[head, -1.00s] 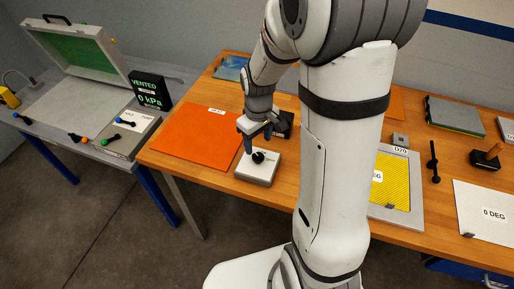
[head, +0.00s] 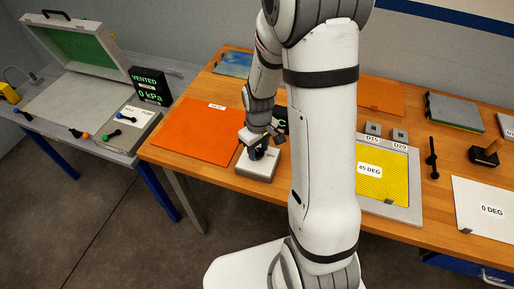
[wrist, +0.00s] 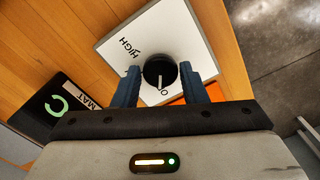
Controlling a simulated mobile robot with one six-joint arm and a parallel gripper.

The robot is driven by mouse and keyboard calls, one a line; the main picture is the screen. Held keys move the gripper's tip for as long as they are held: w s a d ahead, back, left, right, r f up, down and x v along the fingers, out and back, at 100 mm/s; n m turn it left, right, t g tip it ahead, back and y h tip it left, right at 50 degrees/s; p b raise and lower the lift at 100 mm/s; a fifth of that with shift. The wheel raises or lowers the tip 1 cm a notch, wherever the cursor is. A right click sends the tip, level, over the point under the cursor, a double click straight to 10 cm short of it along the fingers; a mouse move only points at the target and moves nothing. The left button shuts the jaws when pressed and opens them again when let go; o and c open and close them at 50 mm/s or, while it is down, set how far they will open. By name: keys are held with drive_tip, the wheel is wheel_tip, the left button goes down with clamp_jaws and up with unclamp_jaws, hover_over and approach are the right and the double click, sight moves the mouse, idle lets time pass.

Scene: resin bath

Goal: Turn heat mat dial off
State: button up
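The heat mat dial is a round black knob (wrist: 160,70) with a white pointer line, on a pale control box (wrist: 148,32). In the wrist view its pointer aims down, toward a partly hidden label starting with "O"; "HIGH" shows at its upper left. My gripper (wrist: 160,68) straddles the knob, one blue finger on each side, with narrow gaps, so it looks open. In the head view my gripper (head: 259,150) is over the box (head: 257,172) and mostly hides the knob. The orange heat mat (head: 190,132) lies left of the box.
A dark "MAT" display (wrist: 55,105) with a green ring stands near the box. To the right are a yellow sheet marked 45 DEG (head: 385,172) in a grey frame, small D15 and D20 blocks and a black tool (head: 432,160). A vacuum case (head: 75,60) stands on the left table.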

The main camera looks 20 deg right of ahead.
sight(258, 151)
drive_tip(key=c, duration=0.6)
drive_tip(key=shift+f+n+b, duration=0.1)
drive_tip(key=shift+n+b, duration=0.2)
drive_tip(key=shift+b, duration=0.05)
drive_tip(key=shift+n, duration=0.3)
drive_tip(key=o, duration=1)
wheel_tip(258, 151, up, 7)
drive_tip(key=shift+f+b, duration=0.1)
drive_tip(key=shift+b, duration=0.4)
drive_tip(key=shift+r, duration=0.6)
